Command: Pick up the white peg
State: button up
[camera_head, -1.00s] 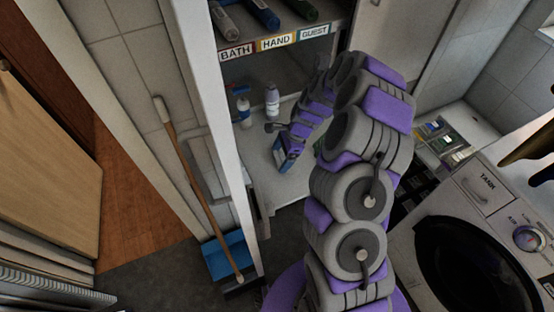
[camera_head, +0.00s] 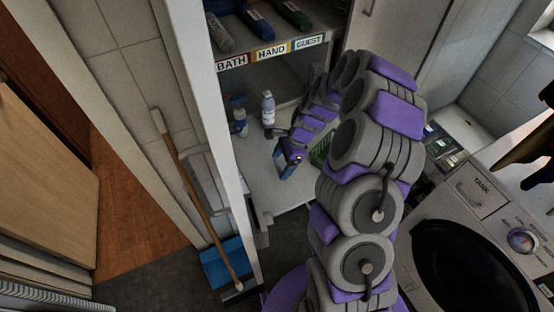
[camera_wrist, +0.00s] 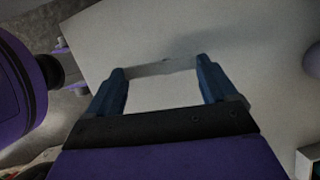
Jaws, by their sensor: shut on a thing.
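My gripper (camera_head: 287,166) reaches over the white surface under the shelf in the head view. In the wrist view my gripper (camera_wrist: 162,76) has its two blue fingers apart, with the white peg (camera_wrist: 163,91) between them. The peg looks pale and wide, spanning from finger to finger, and is hard to tell from the white surface behind it. The gripper is shut on the peg. In the head view the peg is too small or hidden to make out. I cannot tell whether it touches the surface below.
Two bottles (camera_head: 268,109) stand left of my gripper on the white surface (camera_head: 257,168). A shelf (camera_head: 275,52) with rolled towels is above. A green basket (camera_head: 320,151) is partly behind my arm. A washing machine (camera_head: 470,215) stands right; a broom (camera_head: 190,185) leans left.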

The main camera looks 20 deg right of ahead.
jog(key=s+d+p, duration=0.1)
jog(key=s+d, duration=0.2)
jog(key=s, duration=0.3)
jog(key=s+d+r, duration=0.1)
jog(key=s+d, duration=0.2)
jog(key=s, duration=0.3)
jog(key=shift+d+r+p, duration=0.15)
jog(key=shift+d+p, duration=0.2)
